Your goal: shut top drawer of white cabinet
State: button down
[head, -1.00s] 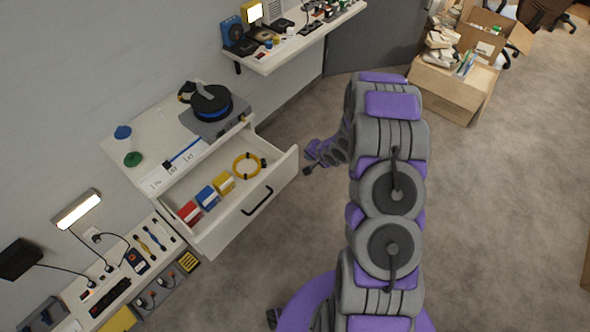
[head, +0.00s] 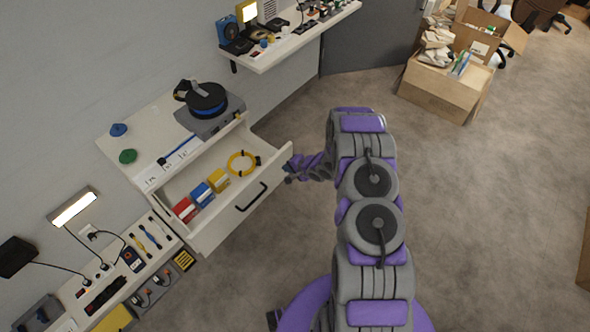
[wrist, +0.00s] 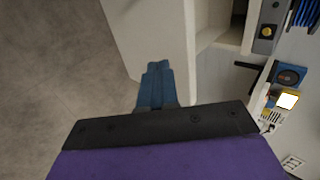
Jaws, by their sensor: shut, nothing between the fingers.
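The white cabinet (head: 137,150) stands against the wall with its top drawer (head: 222,231) pulled open. Red, blue and yellow boxes and a yellow cable coil (head: 241,163) lie inside the drawer. A dark bar handle (head: 251,197) is on the drawer front. My gripper (head: 289,180) is at the right end of the drawer front, close to it; I cannot tell whether it touches. In the wrist view the gripper's fingers (wrist: 157,85) are together and empty, beside a white panel.
A spool on a grey box (head: 207,103) sits on the cabinet top. A shelf (head: 290,40) with small devices is behind. A low bench (head: 110,275) with tools is at the left. Cartons (head: 440,90) stand at the back right. Open carpet lies to the right.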

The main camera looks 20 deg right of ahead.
aim_at(274, 162)
jog(key=shift+w+a+f+b, duration=0.25)
jog(key=shift+w+a, duration=0.45)
jog(key=shift+w, duration=0.25)
jog(key=shift+w+a+f+b, duration=0.1)
jog(key=shift+w+a+b, duration=0.15)
jog(key=shift+w+a, duration=0.6)
jog(key=shift+w+d, duration=0.1)
jog(key=shift+d, duration=0.05)
jog(key=shift+w+r, duration=0.1)
